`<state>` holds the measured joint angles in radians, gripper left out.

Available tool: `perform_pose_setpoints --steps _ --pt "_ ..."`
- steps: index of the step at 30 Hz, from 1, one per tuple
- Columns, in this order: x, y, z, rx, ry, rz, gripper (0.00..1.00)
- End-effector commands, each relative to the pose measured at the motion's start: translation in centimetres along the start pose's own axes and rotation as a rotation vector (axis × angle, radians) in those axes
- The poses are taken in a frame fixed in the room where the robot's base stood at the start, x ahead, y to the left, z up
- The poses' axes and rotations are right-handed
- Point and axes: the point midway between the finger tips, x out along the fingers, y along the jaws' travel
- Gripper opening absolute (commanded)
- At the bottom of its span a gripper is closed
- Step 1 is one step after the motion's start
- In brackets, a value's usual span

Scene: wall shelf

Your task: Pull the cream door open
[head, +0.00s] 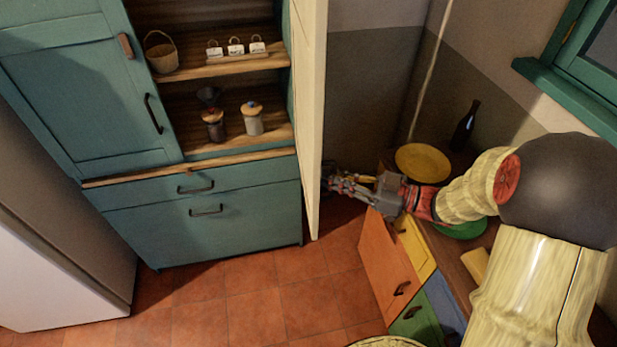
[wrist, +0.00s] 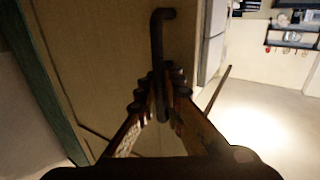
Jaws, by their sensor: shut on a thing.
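The cream door (head: 311,130) stands swung out from the teal cupboard and shows nearly edge-on in the head view. Its face fills the left and middle of the wrist view (wrist: 110,45). A dark bar handle (wrist: 157,40) stands out from that face. My gripper (wrist: 160,85) is shut on the lower part of the handle. In the head view my gripper (head: 337,186) is at the right side of the door, and the door's edge partly hides the fingertips and the handle.
The open teal cupboard (head: 205,225) shows shelves with a basket (head: 161,53) and jars (head: 252,120). At right, a counter with coloured doors, one orange door (head: 386,262) ajar, stands under my arm, with a yellow plate (head: 423,162) and dark bottle (head: 465,128). Tiled floor (head: 250,300) is clear.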

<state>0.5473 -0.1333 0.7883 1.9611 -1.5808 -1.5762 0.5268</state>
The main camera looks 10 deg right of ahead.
Motion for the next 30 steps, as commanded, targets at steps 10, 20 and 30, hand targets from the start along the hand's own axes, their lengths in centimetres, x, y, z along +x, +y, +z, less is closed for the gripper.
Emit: perform_pose_setpoints --steps 10,20,30 --pt "-3.8 2.8 -0.1 0.003 0.001 0.0 0.0" --pt "-4.3 3.2 0.0 0.003 0.001 -0.003 0.0" --pt "-4.3 3.2 0.0 0.003 0.001 -0.002 0.15"
